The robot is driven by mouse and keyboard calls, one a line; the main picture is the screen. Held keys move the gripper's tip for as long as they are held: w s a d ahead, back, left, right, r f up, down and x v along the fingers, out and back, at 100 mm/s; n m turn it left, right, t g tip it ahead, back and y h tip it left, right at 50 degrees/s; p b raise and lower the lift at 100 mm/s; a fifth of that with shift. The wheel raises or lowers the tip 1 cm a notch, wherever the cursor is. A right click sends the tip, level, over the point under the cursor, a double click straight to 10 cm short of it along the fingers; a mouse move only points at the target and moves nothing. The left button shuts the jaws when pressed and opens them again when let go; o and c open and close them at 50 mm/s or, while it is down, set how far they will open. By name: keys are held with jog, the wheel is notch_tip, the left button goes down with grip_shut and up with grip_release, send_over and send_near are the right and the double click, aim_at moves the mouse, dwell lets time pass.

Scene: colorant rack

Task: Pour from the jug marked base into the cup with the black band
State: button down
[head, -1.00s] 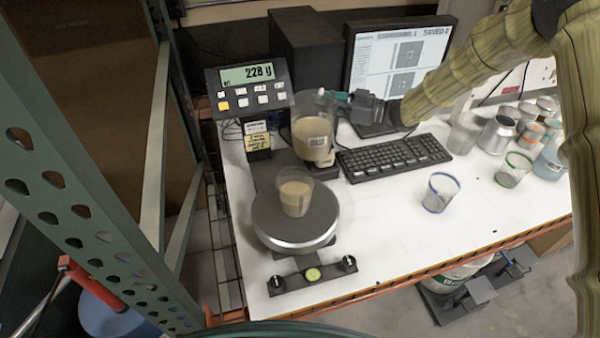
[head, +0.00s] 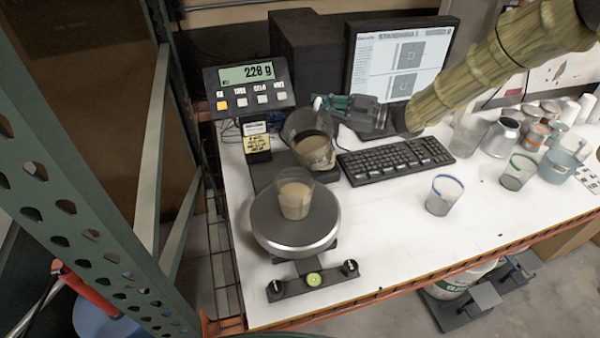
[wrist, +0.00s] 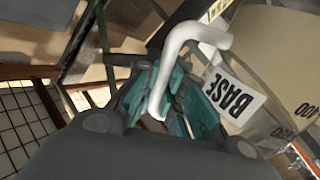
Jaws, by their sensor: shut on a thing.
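The base jug (head: 312,149) is a clear jug with beige liquid inside. It is held in the air behind the scale and tilted. Its BASE label shows large in the wrist view (wrist: 234,94). My gripper (head: 322,103) has its teal fingers shut on the jug's white handle (wrist: 182,62). A clear cup (head: 295,197) partly full of beige liquid stands upright on the scale's round plate (head: 268,234), in front of and below the jug. I cannot make out a black band on it. No stream of liquid is visible between jug and cup.
The scale display (head: 247,74) reads 228 g. A blue-banded cup (head: 443,194) and a green-banded cup (head: 517,171) stand to the right. A keyboard (head: 395,160) and monitor (head: 400,65) are behind. Several cans and containers fill the back right. The front middle table is clear.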

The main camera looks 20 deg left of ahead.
aim_at(318, 101)
jog(key=s+r+n, duration=0.2)
jog(key=shift+s+r, duration=0.3)
jog(key=shift+r, duration=0.1)
jog(key=shift+s+r+n, duration=0.35)
jog(key=shift+r+n, duration=0.05)
jog(key=shift+r, duration=0.2)
jog(key=shift+w, duration=0.1)
jog(key=shift+s+r, duration=0.2)
jog(key=shift+d, duration=0.1)
jog(key=shift+w, duration=0.1)
